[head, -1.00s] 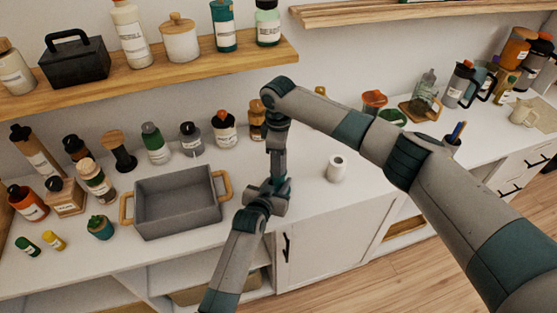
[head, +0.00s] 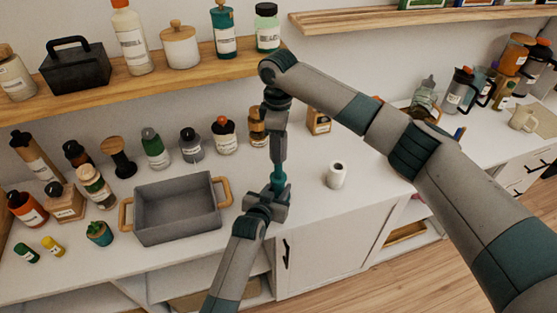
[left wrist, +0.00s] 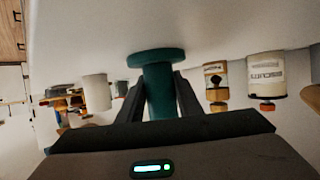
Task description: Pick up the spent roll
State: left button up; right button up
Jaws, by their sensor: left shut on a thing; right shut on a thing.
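A teal post with a round flange (left wrist: 157,57) shows in the left wrist view, its shaft between the shut jaws of my left gripper (left wrist: 158,95). In the head view my left gripper (head: 270,203) is low over the counter, right of the grey bin. My right gripper (head: 278,165) points straight down just above it, by the teal shaft (head: 278,183). It is shut, but what it grips is hidden. A small white roll with a dark core hole (head: 337,175) stands upright on the counter to the right, apart from both grippers. I cannot tell which thing is the spent roll.
The grey bin with wooden handles (head: 178,212) stands left of my grippers. Several bottles and jars line the back of the counter (head: 300,215). A wooden shelf (head: 100,90) hangs above. Counter around the white roll is clear.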

notch_tip(320, 180, up, 10)
jog(key=shift+f, duration=0.15)
jog(key=shift+r, duration=0.2)
dwell(0.5)
jog(key=shift+r, duration=0.3)
dwell(0.3)
pick_arm(q)
jog(key=o, duration=1.4)
jog(key=shift+c, duration=0.2)
jog(key=shift+s, duration=0.1)
jog(key=v, duration=1.1)
jog(key=shift+s+a+r, duration=0.2)
jog(key=shift+s+r, duration=0.05)
jog(key=shift+s, duration=0.05)
